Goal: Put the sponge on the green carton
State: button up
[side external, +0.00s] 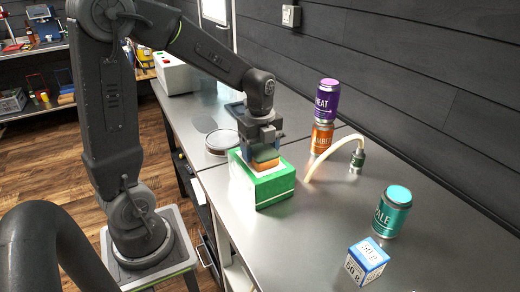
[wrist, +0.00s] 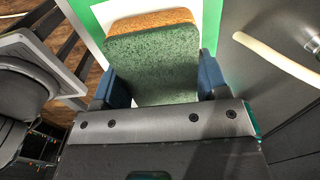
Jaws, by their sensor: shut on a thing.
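The sponge (side external: 265,162) is orange with a green scouring side. In the wrist view the sponge (wrist: 155,62) sits between the two blue finger pads of my gripper (wrist: 158,82), which is shut on it. The green carton (side external: 270,190) has a white band and stands on the metal bench. In the side view my gripper (side external: 262,145) points down over the carton, with the sponge at its top. The carton (wrist: 103,12) shows behind the sponge in the wrist view. I cannot tell whether the sponge touches the carton top.
A purple can (side external: 327,97) is stacked on an orange can (side external: 321,138) behind the carton. A pale hose (side external: 325,155) curves beside them. A teal can (side external: 391,212) and a blue-and-white 50 g box (side external: 366,261) stand front right. A round lidded dish (side external: 221,141) lies behind left.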

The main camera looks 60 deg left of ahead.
aim_at(260, 148)
jog(key=shift+f, duration=0.15)
jog(key=o, duration=0.9)
notch_tip(260, 148, up, 11)
jog(key=shift+s+d+f+n+t, duration=0.1)
jog(key=shift+s+d+n+t, duration=0.85)
jog(key=shift+s+d+n, duration=1.5)
jog(key=shift+s+d+f+n+t, duration=0.1)
jog(key=shift+s+d+n+t, duration=1.05)
jog(key=shift+n, duration=2.4)
jog(key=shift+s+d+f+n+t, duration=0.1)
jog(key=shift+s+d+n+t, duration=0.6)
jog(key=shift+s+d+n, duration=1.85)
jog(key=shift+w+a+n, duration=0.35)
jog(key=shift+a+n, duration=0.1)
jog(key=shift+a, duration=0.25)
